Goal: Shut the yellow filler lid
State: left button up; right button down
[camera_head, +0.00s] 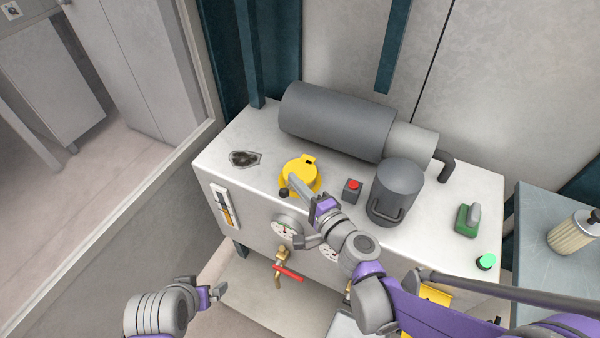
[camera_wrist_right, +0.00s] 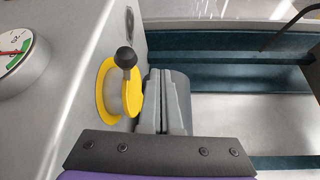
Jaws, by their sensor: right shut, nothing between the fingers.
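The yellow filler lid (camera_head: 301,172) is on top of the grey tank cabinet, with a black knob (camera_head: 284,193) at its near-left edge. In the right wrist view the lid (camera_wrist_right: 133,97) shows edge-on over a yellow flange (camera_wrist_right: 104,92). It looks down or nearly down; I cannot tell if it is fully seated. My right gripper (camera_head: 294,181) is shut and empty, its fingers over the lid's near side. In the right wrist view the fingers (camera_wrist_right: 165,74) are just beside the lid; contact is unclear. My left gripper (camera_head: 219,291) is low, away from the cabinet; its jaw state is unclear.
A grey motor (camera_head: 335,120) lies behind the lid. A red-button box (camera_head: 352,190) and a dark canister (camera_head: 396,190) stand right of it. Gauges (camera_head: 287,227) and a red-handled valve (camera_head: 288,272) project from the front.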

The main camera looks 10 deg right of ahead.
jog(key=shift+s+a+f+b, duration=0.15)
jog(key=shift+f+b, duration=0.2)
jog(key=shift+f, duration=0.3)
jog(key=shift+s+a+f+b, duration=0.15)
jog(key=shift+f+b, duration=0.15)
jog(key=shift+f, duration=0.35)
jog(key=shift+s+f, duration=0.15)
jog(key=shift+f, duration=0.1)
jog(key=shift+d, duration=0.15)
jog(key=shift+s, duration=0.1)
